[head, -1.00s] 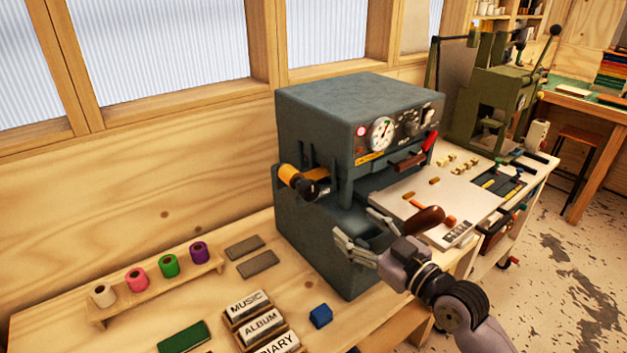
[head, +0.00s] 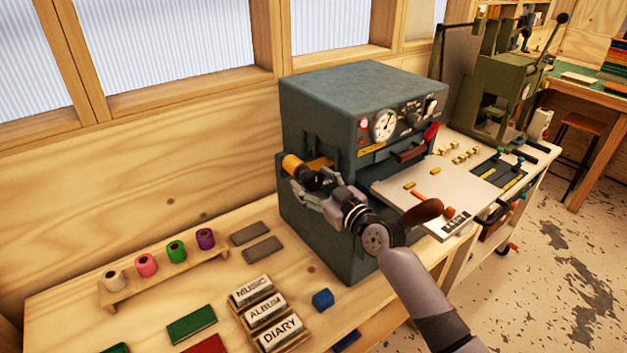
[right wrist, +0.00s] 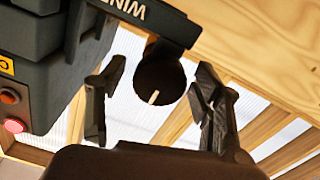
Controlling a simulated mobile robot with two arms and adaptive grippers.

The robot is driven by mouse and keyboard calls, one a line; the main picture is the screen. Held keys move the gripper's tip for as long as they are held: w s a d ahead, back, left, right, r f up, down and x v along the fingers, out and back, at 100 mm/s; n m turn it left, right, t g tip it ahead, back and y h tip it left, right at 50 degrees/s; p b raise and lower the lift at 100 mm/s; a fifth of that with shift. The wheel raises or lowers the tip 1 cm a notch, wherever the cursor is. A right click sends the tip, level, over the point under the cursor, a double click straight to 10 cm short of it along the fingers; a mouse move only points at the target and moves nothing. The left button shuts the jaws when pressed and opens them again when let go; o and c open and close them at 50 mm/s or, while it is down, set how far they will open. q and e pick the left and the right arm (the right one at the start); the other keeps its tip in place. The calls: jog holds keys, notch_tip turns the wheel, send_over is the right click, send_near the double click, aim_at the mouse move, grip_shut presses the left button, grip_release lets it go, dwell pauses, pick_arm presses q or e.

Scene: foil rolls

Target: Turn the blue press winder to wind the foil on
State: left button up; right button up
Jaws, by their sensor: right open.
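The blue press (head: 345,105) is a blue-grey box on the bench. On its left side is a gold foil roll (head: 291,162) with a black winder knob (head: 308,180). In the right wrist view the dark round winder knob (right wrist: 160,82), with a pale line on its face, sits between the spread fingers of my right gripper (right wrist: 160,95). Gaps show on both sides, so it is not gripped. In the head view my right gripper (head: 312,194) is open at the knob and partly covers it. My left gripper is not in view.
A rack (head: 160,270) of foil rolls in white, pink, green and purple stands at the left. Boxes labelled MUSIC, ALBUM and DIARY (head: 280,333) and a blue block (head: 323,299) lie in front. A brown-handled lever (head: 423,211) is close to my right arm.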

jog(key=shift+w+a, duration=0.1)
jog(key=shift+c, duration=0.5)
jog(key=c, duration=1.1)
